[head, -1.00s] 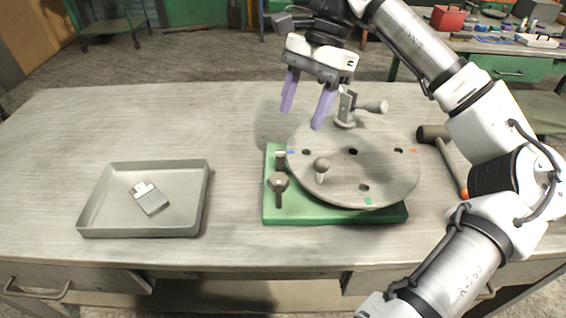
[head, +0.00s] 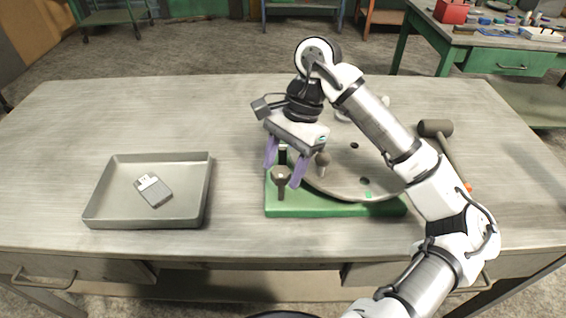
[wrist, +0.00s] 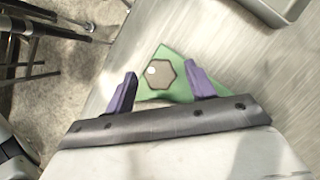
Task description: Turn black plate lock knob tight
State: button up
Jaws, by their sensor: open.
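The lock knob (head: 281,174) is a dark grey, many-sided head on a short stem at the front left corner of the green base (head: 330,210). In the wrist view the knob (wrist: 160,76) shows as a flat polygonal top between and just beyond the fingertips, over a green corner. My gripper (head: 282,178) has two purple fingers, spread apart, one to each side of the knob in the head view. No contact shows, and I cannot tell how far down they reach. The round grey plate (head: 345,185) on the base is partly hidden by my arm and gripper.
A second knob (head: 322,159) stands on the plate just right of my gripper. A grey tray (head: 100,205) with a small grey item (head: 154,191) lies at left. A mallet (head: 436,128) lies at right. The table between tray and base is clear.

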jog(key=shift+f, duration=0.2)
jog(key=c, duration=1)
jog(key=shift+o, duration=0.2)
